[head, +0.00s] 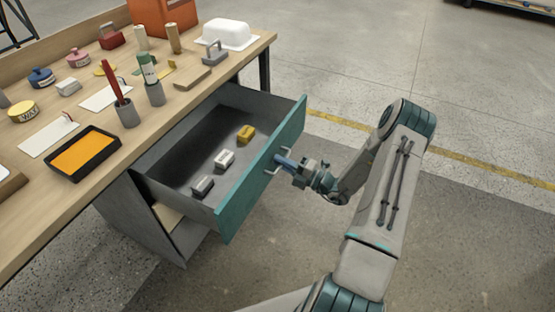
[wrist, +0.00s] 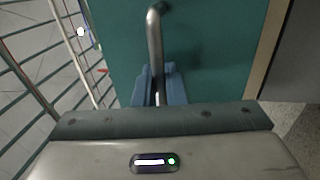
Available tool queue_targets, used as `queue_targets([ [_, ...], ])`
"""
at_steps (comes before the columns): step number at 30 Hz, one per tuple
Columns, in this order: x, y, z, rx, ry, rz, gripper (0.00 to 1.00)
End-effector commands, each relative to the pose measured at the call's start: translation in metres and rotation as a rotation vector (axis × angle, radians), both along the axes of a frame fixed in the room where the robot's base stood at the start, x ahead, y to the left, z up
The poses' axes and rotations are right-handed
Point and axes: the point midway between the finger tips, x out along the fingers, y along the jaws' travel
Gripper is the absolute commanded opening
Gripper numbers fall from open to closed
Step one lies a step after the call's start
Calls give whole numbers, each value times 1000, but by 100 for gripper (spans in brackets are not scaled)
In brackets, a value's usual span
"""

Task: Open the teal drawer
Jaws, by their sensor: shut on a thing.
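The teal drawer (head: 236,205) stands pulled out from under the workbench, with its grey inside showing. In it lie a yellow block (head: 245,133), a white block (head: 224,159) and a grey block (head: 203,186). My gripper (head: 284,163) is at the drawer's front, shut on its metal handle (head: 270,164). In the wrist view the handle (wrist: 154,40) runs down between the blue fingers of my gripper (wrist: 158,88), against the teal front (wrist: 215,45). The fingertips are partly hidden behind the handle and the gripper body.
The wooden workbench (head: 215,85) holds a black tray with an orange inside (head: 83,153), grey cups with tools (head: 155,93), a white tub (head: 226,34) and several small jars. Below the drawer is an open shelf (head: 168,218). The concrete floor (head: 480,90) to the right is clear.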

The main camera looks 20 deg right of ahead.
Motion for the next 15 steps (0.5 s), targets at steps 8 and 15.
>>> queue_targets([
  [8,0,0,0,-1,1,1,0],
  [15,0,0,0,-1,1,0,16],
])
